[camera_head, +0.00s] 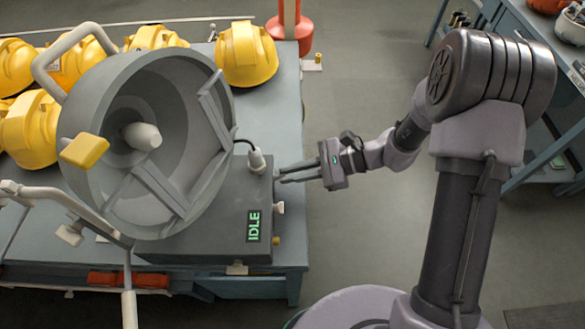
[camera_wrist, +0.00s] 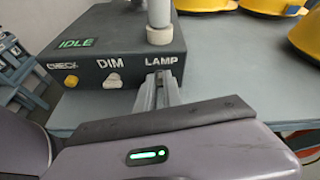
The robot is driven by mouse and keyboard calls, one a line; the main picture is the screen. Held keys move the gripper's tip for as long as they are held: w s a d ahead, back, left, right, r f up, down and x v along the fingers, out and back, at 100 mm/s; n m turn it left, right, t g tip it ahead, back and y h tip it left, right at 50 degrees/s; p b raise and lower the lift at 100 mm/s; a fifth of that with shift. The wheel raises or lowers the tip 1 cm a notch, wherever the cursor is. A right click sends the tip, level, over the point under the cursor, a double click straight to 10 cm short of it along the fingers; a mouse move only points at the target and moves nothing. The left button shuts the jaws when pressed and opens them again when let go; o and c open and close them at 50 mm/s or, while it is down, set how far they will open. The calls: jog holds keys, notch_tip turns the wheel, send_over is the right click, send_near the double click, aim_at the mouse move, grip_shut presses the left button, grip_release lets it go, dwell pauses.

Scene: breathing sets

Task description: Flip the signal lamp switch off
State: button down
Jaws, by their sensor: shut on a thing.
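The grey control box (camera_head: 215,235) stands on the table under a large round grey lamp housing (camera_head: 85,130). Its display (camera_head: 253,226) reads IDLE in green; the wrist view shows the same display (camera_wrist: 76,43). In the wrist view the box front (camera_wrist: 120,66) carries the labels CHECK, DIM and LAMP. My gripper (camera_head: 281,174) reaches the box's right side from the right. In the wrist view my gripper (camera_wrist: 158,88) is shut on the lamp switch, right below the LAMP label; the fingers hide the switch, so its position cannot be told.
Beside the fingers are a pale DIM knob (camera_wrist: 113,81) and a yellow CHECK knob (camera_wrist: 71,81). A plug (camera_head: 257,160) with a black cord stands on the box. Yellow helmets (camera_head: 246,55) sit on the blue-grey table.

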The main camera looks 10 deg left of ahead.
jog(key=c, duration=1.5)
grip_release()
jog(key=p+v, duration=0.3)
jog(key=v, duration=1.4)
jog(key=shift+d, duration=0.25)
jog(key=s+d+r+n+t+h+b, duration=0.1)
jog(key=s+r+n+t+h+b, duration=0.1)
jog(key=s, duration=0.3)
jog(key=s+d+r+n+t+h+b, duration=0.1)
jog(key=s+r+n+t+h+b, duration=0.2)
jog(key=s+t+h+b, duration=0.1)
jog(key=s+d+r+n+t+h+b, duration=0.1)
jog(key=s+r+n+t+h+b, duration=0.1)
jog(key=s+h, duration=0.3)
jog(key=shift+s+d+r+n+t+b, duration=0.15)
jog(key=shift+s+n+t+b, duration=0.1)
jog(key=shift+s+n+b, duration=0.25)
jog(key=shift+s+d+n+t+b, duration=0.15)
jog(key=shift+s+n+t+b, duration=0.15)
jog(key=shift+s, duration=0.3)
